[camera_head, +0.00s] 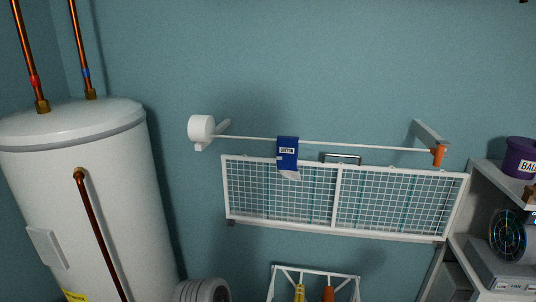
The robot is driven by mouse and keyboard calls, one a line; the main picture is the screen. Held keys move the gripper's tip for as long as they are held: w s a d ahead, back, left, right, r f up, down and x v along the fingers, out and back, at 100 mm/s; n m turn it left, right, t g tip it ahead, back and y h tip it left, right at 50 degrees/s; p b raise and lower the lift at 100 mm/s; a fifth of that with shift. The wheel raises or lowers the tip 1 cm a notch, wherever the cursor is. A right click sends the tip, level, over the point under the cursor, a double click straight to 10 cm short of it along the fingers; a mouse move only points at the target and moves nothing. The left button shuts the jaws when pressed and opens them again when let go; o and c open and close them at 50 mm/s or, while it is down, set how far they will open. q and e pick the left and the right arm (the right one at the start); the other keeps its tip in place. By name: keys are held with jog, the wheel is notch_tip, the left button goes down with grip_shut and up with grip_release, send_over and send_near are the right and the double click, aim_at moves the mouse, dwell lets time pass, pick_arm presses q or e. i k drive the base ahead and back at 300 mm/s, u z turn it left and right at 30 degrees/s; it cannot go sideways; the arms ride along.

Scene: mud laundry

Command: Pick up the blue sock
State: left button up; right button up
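The blue sock (287,154) hangs over the thin white line of a wall-mounted drying rail. It has a pale label with dark lettering and a whitish lower end. Its lower part overlaps the top edge of the white wire drying rack (337,200). Neither of my grippers is in the head view, and nothing is touching the sock.
A large white water tank (85,200) with copper pipes stands at the left. Grey shelves at the right hold a purple tub (520,158) and a fan (508,235). A white-framed stand (315,276) is below the rack. The blue wall above is bare.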

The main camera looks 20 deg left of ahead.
aim_at(287, 146)
jog(key=u, duration=0.5)
jog(key=i, duration=0.65)
jog(key=u, duration=0.25)
